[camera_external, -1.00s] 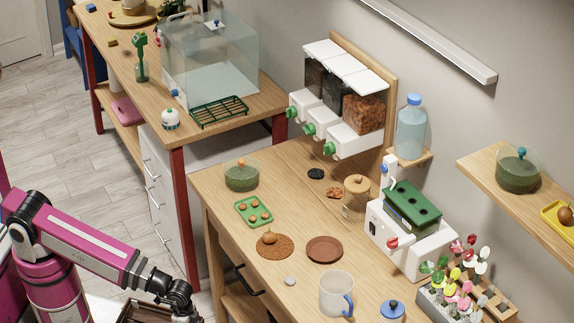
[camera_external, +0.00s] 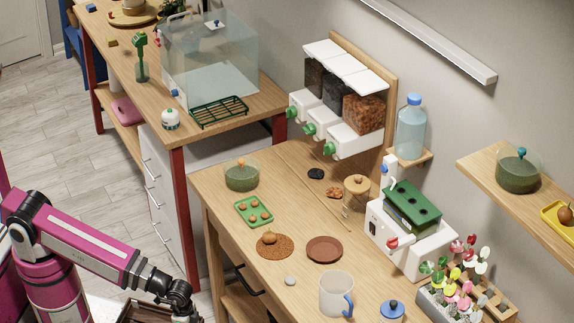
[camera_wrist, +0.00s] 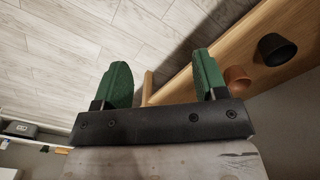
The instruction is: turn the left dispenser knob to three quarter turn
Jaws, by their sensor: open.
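The dispenser (camera_external: 343,92) hangs on the wall above the wooden table, with three clear bins under white lids and a green knob on each white spout. Its left knob (camera_external: 292,112) is at the far left of the row, and its turn angle is too small to read. In the wrist view my gripper (camera_wrist: 162,75) is open, with two green fingers apart and nothing between them. My arm is at the lower left of the external view, well away from the dispenser. The gripper itself is cut off or hidden there.
A glass tank (camera_external: 208,58) stands on the back bench. A water bottle (camera_external: 411,127) stands right of the dispenser.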

